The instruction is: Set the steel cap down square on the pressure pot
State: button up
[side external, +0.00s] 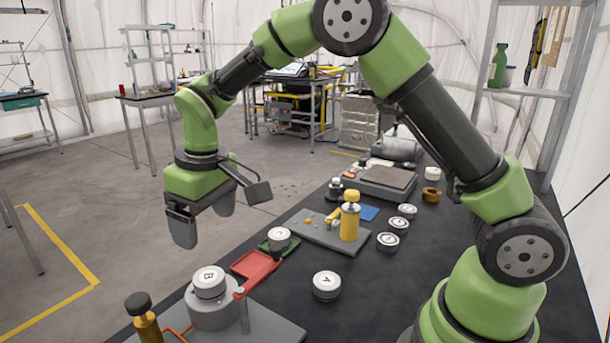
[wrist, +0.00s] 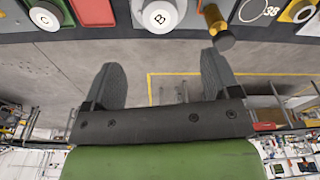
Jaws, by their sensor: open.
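A round silver cap marked B (side external: 208,281) sits on top of the grey cylindrical pot (side external: 212,311) near the front of the dark table. It looks level, though the seam between them is too small to judge exactly. The cap also shows at the top of the wrist view (wrist: 160,15). My gripper (side external: 203,218) is open and empty, held in the air beyond the table's left edge, apart from the pot and higher than it. In the wrist view its two fingers (wrist: 162,72) are spread with bare floor between them.
A cap marked A (side external: 326,285) stands on the table. Another marked C (side external: 279,237) sits by the green tray, behind the red tray (side external: 257,265). A black-topped brass piece (side external: 142,318) stands close to the pot. A yellow bottle (side external: 350,218) and several discs stand farther back.

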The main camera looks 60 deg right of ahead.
jog(key=s+d+r+m+t+y, duration=0.1)
jog(key=s+d+r+m+t, duration=0.15)
jog(key=s+r, duration=0.5)
jog(key=s+d+r+m+t+y, duration=0.1)
jog(key=s+d+r+m+t, duration=0.15)
jog(key=s+r, duration=0.45)
jog(key=s+f+m, duration=0.1)
jog(key=s+f, duration=0.1)
jog(key=s, duration=0.6)
jog(key=shift+d+t, duration=0.4)
jog(key=shift+s+f, duration=0.1)
